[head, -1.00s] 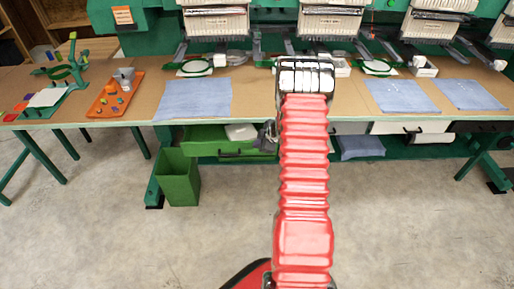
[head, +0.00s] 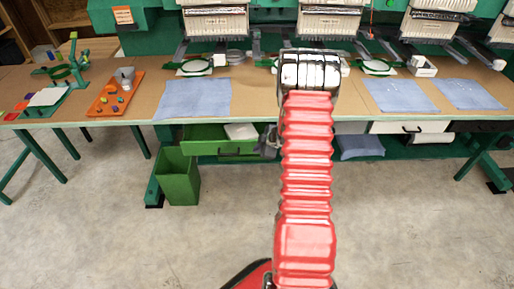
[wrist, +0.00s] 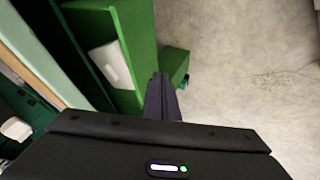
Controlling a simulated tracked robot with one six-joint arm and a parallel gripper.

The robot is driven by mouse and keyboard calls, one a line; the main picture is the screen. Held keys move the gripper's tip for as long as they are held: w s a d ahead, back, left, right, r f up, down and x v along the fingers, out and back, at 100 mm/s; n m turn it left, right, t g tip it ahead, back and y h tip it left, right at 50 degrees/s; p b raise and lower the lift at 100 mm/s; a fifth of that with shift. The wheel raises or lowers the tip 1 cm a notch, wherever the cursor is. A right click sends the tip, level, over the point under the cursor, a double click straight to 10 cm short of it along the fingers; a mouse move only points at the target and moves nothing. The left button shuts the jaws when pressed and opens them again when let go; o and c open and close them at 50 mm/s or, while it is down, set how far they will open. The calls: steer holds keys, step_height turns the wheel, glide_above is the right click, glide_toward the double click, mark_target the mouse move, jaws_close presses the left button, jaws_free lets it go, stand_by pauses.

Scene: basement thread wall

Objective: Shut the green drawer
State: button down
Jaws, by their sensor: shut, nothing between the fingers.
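The green drawer (head: 205,148) stands partly open under the table in the head view, with a dark handle on its front. A white item (head: 240,131) lies inside it. My gripper (head: 268,141) is at the right end of the drawer front, partly hidden behind my red arm. In the wrist view the drawer's front panel (wrist: 132,42) runs down the middle, with the white item (wrist: 110,64) behind it. My gripper's dark fingers (wrist: 161,84) are shut and empty, close against the outer side of the panel. I cannot tell whether they touch it.
A green bin (head: 178,178) stands on the floor at the left, below the drawer. A white drawer (head: 410,127) and a blue cloth bundle (head: 360,146) are to the right. Blue cloths (head: 193,98) lie on the table (head: 255,95). The concrete floor in front is clear.

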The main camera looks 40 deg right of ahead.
steer(key=v, duration=0.8)
steer(key=shift+s+r, duration=0.25)
steer(key=shift+s, duration=0.05)
steer(key=w+a+r+m+h, duration=0.1)
steer(key=w+r+h, duration=0.1)
steer(key=r, duration=0.5)
steer(key=w+a+r+m+h, duration=0.1)
steer(key=w+a+r+h, duration=0.1)
steer(key=r, duration=0.5)
steer(key=s+a+r+m+h, duration=0.25)
steer(key=a+r, duration=0.35)
steer(key=r, duration=0.4)
steer(key=s+a+r+m+g+y, duration=0.1)
steer(key=s+a+r+m+y, duration=0.1)
steer(key=s+a, duration=0.9)
steer(key=s+a+r+m+y, duration=0.2)
steer(key=s+a+y, duration=0.2)
steer(key=s+a, duration=0.7)
steer(key=a, duration=0.6)
steer(key=shift+r+g, duration=0.15)
steer(key=shift+g, duration=0.25)
